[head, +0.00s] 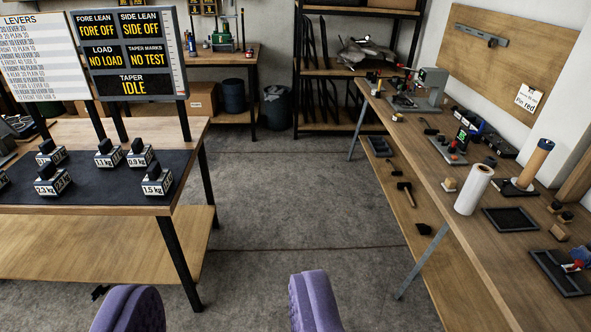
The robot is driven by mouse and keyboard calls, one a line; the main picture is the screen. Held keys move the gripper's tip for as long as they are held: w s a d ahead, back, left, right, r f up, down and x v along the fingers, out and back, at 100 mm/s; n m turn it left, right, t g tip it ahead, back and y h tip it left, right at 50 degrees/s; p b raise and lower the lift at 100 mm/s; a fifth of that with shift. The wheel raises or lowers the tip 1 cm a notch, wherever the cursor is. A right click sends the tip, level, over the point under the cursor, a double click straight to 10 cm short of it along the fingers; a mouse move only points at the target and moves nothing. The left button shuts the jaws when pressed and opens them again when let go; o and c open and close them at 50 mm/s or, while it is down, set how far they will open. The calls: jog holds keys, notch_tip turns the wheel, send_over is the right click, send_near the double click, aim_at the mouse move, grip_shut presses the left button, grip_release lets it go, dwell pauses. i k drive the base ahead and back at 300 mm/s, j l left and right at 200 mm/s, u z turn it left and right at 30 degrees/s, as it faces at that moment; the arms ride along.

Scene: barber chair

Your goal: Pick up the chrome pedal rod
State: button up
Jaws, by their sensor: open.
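I cannot make out a chrome pedal rod in this view. A small grey metal bar (481,35) is fixed on the wooden wall board at the upper right, but I cannot tell that it is the rod. My gripper (222,308) shows as two purple fingers at the bottom edge, spread wide apart. Nothing is held.
A table (105,206) with several labelled weights on a dark mat (110,168) stands at left, under a display panel (131,55). A long workbench (455,215) with tools, a white roll (473,190) and trays runs along the right. The concrete floor (290,200) between is clear.

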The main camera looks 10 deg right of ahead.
aim_at(430, 131)
jog(key=i+z, duration=0.15)
jog(key=i, duration=1.15)
jog(key=i+z, duration=0.15)
jog(key=i, duration=1.15)
jog(key=i+u, duration=0.1)
jog(key=i, duration=2.1)
jog(key=i+z, duration=0.3)
jog(key=i+j+z, duration=0.15)
jog(key=i+z, duration=0.15)
jog(key=i, duration=0.25)
jog(key=i+j+z, duration=0.45)
jog(key=i+z, duration=0.3)
jog(key=i+j+z, duration=0.2)
jog(key=z, duration=0.15)
jog(key=i+j+z, duration=0.55)
jog(key=j+z, duration=0.2)
jog(key=l+z, duration=0.1)
jog(key=z, duration=1.3)
